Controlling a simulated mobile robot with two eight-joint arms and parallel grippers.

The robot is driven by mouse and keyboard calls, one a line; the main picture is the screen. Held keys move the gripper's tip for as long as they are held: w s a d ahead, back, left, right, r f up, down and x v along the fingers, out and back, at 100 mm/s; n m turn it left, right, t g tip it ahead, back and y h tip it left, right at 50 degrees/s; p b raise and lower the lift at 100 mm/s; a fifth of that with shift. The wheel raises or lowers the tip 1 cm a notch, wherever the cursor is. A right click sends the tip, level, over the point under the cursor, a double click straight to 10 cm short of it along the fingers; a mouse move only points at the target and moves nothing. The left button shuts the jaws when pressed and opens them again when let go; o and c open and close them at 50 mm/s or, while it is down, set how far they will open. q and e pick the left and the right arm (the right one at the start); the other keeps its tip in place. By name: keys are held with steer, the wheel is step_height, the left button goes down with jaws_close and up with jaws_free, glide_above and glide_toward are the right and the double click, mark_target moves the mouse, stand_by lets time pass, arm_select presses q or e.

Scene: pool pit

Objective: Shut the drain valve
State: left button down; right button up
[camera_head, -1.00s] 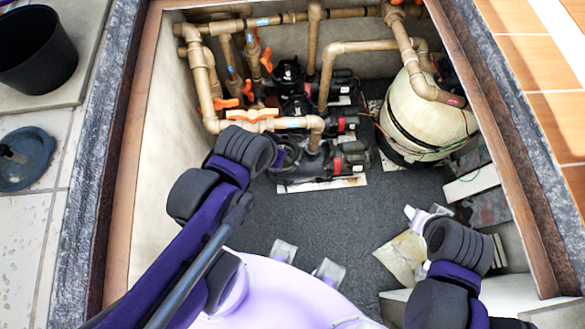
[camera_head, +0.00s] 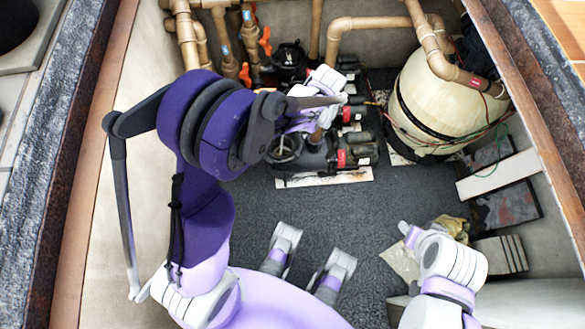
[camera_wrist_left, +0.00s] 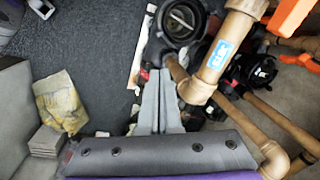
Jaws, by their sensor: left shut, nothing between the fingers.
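Several orange valve handles sit on the tan pipes. In the head view one (camera_head: 265,41) is upright on a pipe at the back, and another (camera_head: 245,74) is lower to its left. In the left wrist view an orange handle (camera_wrist_left: 290,15) shows at the top right, beside a tan pipe (camera_wrist_left: 222,55). I cannot tell which is the drain valve. My left gripper (camera_wrist_left: 160,80) is shut and empty, close to that pipe's lower end and left of the handle, apart from the handle. My left arm hides part of the piping in the head view. My right gripper (camera_head: 407,232) is low at the right, its fingers unclear.
Black pumps (camera_head: 340,150) stand on the pit floor, right of my left arm. A large cream filter tank (camera_head: 437,105) stands at the back right. A crumpled paper bag (camera_head: 452,226) and slabs (camera_head: 500,254) lie at the right. The dark floor (camera_head: 350,215) between is clear.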

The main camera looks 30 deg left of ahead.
mark_target(285, 178)
arm_select(q)
step_height(285, 178, down, 42)
steer(key=w+d+m+g+y+b, duration=0.1)
steer(key=m+g+y+b, duration=0.1)
steer(key=m+b, duration=0.3)
steer(key=g+b, duration=0.1)
steer(key=b, duration=0.3)
steer(key=shift+r, duration=0.2)
arm_select(e)
step_height(285, 178, down, 12)
steer(key=w, duration=0.1)
arm_select(q)
steer(key=shift+d, duration=0.1)
arm_select(e)
steer(key=shift+w, duration=0.1)
arm_select(q)
steer(key=s+a+f+b, duration=0.3)
steer(key=a+f, duration=0.3)
steer(key=f, duration=0.3)
steer(key=shift+s+a, duration=0.3)
steer(key=shift+s, duration=0.2)
arm_select(e)
steer(key=shift+s+x, duration=0.25)
steer(key=shift+x, duration=0.85)
arm_select(q)
steer(key=shift+f, duration=0.1)
arm_select(e)
steer(key=shift+s+f, duration=0.1)
